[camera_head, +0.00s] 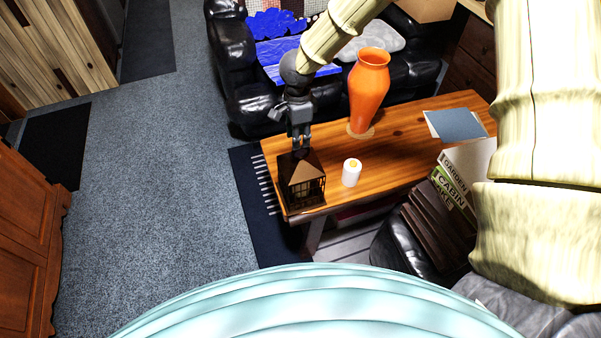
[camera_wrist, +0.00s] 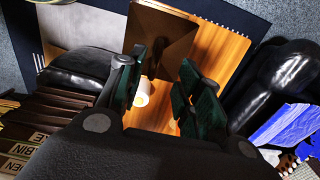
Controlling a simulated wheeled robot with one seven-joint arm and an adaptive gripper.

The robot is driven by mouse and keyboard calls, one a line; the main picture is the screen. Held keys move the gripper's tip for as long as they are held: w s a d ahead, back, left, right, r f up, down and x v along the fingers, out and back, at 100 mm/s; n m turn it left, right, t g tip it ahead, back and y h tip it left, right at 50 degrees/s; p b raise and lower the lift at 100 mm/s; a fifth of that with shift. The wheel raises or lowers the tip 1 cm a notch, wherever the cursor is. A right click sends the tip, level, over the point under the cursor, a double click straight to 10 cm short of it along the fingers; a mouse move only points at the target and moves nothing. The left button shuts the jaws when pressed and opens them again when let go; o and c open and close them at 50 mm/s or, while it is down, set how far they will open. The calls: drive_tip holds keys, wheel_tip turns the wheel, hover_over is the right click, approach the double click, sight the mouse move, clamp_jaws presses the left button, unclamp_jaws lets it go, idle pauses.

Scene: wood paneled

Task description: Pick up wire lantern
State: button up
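The wire lantern (camera_head: 302,184) is a dark, house-shaped lantern with a brown pitched roof. It stands upright on the near left end of the wooden table (camera_head: 416,122). My gripper (camera_head: 301,148) points down just above the lantern's top. In the wrist view the lantern's brown roof (camera_wrist: 160,42) lies beyond the fingertips. My gripper (camera_wrist: 162,65) is open there, with a clear gap between its dark green finger pads. I cannot tell whether the fingers touch the lantern's top. The lantern's lower part is hidden in the wrist view.
A white candle (camera_head: 351,172) stands just right of the lantern. A tall orange vase (camera_head: 369,90) stands behind it. A blue-grey book (camera_head: 458,125) lies at the table's right. Black leather seats stand behind and at the near right. Carpet (camera_head: 165,170) is clear on the left.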

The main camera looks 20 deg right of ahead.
drive_tip(key=shift+s+d+f, duration=0.15)
drive_tip(key=shift+f, duration=1.15)
drive_tip(key=shift+s+d+f, duration=0.1)
drive_tip(key=shift+f, duration=1.2)
clamp_jaws()
